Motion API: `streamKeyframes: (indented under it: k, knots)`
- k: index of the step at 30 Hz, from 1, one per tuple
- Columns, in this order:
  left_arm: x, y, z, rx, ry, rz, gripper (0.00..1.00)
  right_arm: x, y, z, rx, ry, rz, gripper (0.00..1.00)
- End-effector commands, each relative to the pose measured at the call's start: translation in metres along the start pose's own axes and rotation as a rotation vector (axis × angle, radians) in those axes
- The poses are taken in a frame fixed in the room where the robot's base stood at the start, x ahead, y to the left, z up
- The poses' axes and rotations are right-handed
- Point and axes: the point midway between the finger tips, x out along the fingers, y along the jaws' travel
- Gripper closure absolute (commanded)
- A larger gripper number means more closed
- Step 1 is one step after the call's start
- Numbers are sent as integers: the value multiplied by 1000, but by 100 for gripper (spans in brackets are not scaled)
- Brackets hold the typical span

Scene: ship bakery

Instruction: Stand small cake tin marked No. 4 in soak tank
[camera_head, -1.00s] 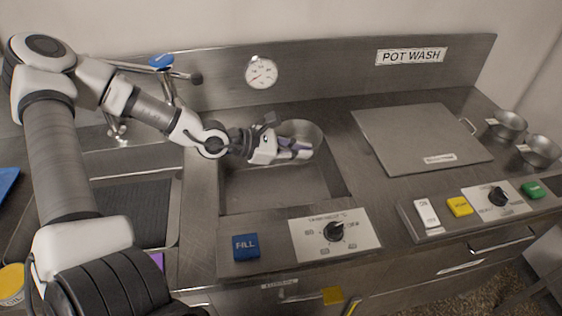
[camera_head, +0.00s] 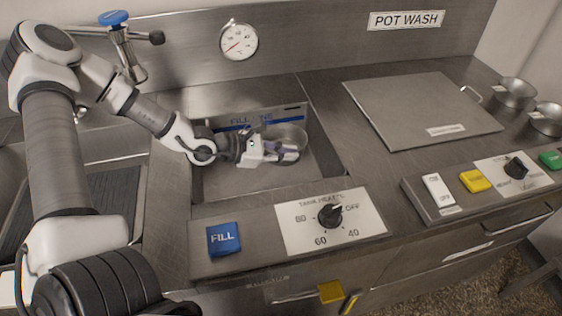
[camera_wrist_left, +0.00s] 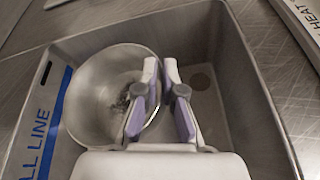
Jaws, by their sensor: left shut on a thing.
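The small cake tin (camera_head: 290,134) is a round, shiny metal bowl shape. My left gripper (camera_head: 284,153) is shut on its rim, with purple-grey finger pads. In the left wrist view the tin (camera_wrist_left: 92,98) shows its open mouth towards the camera, to the left of the fingers (camera_wrist_left: 162,72). The tin is within the outline of the soak tank (camera_head: 325,163), near its back right. I cannot tell whether it touches the floor or wall. A blue FILL LINE band marks the tank's back wall. The No. 4 mark is not readable. My right gripper is out of view.
A flat metal lid (camera_head: 420,108) lies right of the tank. Two metal bowls (camera_head: 515,92) stand at the far right. In front are a blue FILL button (camera_head: 223,239) and the heater dial (camera_head: 330,215). A tap (camera_head: 127,55) stands back left.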

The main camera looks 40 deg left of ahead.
Motion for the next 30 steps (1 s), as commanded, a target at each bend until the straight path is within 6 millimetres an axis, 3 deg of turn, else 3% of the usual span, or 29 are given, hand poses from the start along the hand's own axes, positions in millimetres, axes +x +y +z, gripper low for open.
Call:
streamKeyframes:
  k: [7,29,30]
  knots:
    - [16,-12,-39,2,2,-2,100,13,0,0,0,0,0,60]
    - [20,-15,-50,1,-2,1,100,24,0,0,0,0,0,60]
    - [20,-15,-50,1,-1,1,90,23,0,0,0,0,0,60]
